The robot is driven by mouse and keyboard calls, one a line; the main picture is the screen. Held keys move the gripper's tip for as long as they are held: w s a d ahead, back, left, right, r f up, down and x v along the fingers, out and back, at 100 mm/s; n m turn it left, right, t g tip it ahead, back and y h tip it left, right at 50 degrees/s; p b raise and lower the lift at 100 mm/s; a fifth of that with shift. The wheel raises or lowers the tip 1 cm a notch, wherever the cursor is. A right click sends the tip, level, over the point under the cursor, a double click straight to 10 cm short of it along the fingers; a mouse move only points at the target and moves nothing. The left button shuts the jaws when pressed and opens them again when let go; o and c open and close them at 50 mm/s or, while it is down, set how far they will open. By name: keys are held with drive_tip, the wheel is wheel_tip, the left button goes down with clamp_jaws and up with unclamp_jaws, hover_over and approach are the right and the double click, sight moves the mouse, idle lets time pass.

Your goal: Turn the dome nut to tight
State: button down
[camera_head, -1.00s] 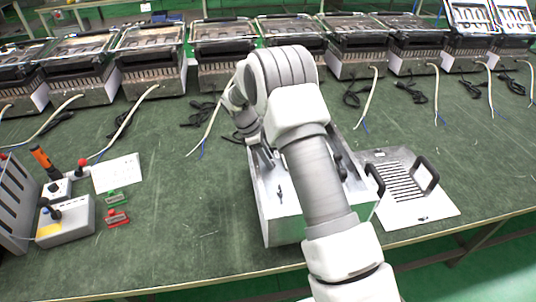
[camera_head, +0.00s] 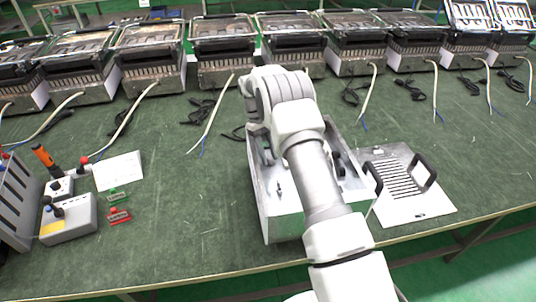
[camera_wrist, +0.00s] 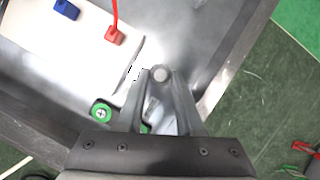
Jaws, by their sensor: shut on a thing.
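The dome nut (camera_wrist: 160,73) shows in the wrist view as a small round grey cap inside the open metal housing. My gripper (camera_wrist: 159,77) has its two fingers closed around the nut, one on each side. In the head view the nut and fingertips are hidden behind my arm. The metal housing (camera_head: 284,229) stands on the green bench in the middle of the head view. How tight the nut sits cannot be told.
A slotted metal cover with black handles (camera_head: 416,209) lies right of the housing. A control box (camera_head: 68,226), red and green pieces and a paper (camera_head: 117,171) lie left. Inside the housing are blue (camera_wrist: 67,9) and red (camera_wrist: 115,36) connectors and a green-ringed screw (camera_wrist: 102,112).

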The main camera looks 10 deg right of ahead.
drive_tip(key=m+y, duration=0.1)
drive_tip(key=m, duration=0.2)
drive_tip(key=shift+d+m, duration=0.15)
drive_tip(key=shift+m, duration=0.25)
drive_tip(key=m+y, duration=0.1)
drive_tip(key=m, duration=0.2)
drive_tip(key=shift+d+m+y, duration=0.2)
drive_tip(key=shift+m+y, duration=0.1)
drive_tip(key=shift+y, duration=0.1)
drive_tip(key=m, duration=0.2)
drive_tip(key=m+y, duration=0.1)
drive_tip(key=m, duration=0.1)
drive_tip(key=shift+d+y, duration=0.15)
drive_tip(key=shift+y, duration=0.15)
drive_tip(key=shift+s+m+t+y+p, duration=0.1)
drive_tip(key=shift+m+t+y+p, duration=0.3)
drive_tip(key=shift+m, duration=1.2)
drive_tip(key=c, duration=0.8)
unclamp_jaws()
drive_tip(key=shift+c, duration=0.2)
drive_tip(key=shift+d, duration=0.1)
